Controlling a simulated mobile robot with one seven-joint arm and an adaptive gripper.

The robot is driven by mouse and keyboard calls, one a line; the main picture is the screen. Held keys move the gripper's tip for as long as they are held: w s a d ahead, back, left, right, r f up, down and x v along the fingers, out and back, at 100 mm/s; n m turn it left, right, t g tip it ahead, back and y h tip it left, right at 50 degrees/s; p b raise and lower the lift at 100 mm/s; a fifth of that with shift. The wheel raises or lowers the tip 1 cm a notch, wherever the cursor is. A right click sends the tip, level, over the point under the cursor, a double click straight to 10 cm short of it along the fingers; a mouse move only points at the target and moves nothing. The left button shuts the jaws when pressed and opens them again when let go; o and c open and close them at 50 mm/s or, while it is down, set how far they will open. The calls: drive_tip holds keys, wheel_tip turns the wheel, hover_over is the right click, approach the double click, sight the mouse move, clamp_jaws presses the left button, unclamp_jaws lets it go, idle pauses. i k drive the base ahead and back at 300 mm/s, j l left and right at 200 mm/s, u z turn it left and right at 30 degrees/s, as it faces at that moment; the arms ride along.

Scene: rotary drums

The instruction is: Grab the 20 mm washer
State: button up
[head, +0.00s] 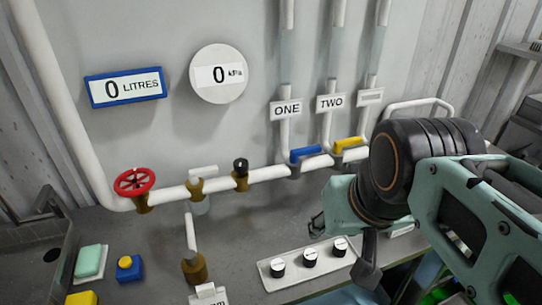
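I cannot make out a 20 mm washer in the head view. My gripper (341,232) hangs over the right part of the grey bench, in front of the pipework. Its wrist and arm hide part of the bench and pipes at right. The fingers are partly hidden by the wrist and dark, so I cannot tell how far apart they are or whether they hold anything.
Pipework with a red handwheel (134,181), a blue lever (305,154) and a yellow lever (348,144) runs behind. A green soap-like block (90,259) and blue button box (129,269) sit left.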

sight(277, 265)
drive_tip(key=l+u, duration=0.35)
drive_tip(key=k+l+u, duration=0.3)
drive_tip(key=l, duration=0.15)
drive_tip(key=l+u, duration=0.35)
drive_tip(key=u, duration=0.3)
drive_tip(key=k+j+z, duration=0.3)
drive_tip(key=k+j, duration=0.05)
drive_tip(key=j, duration=0.1)
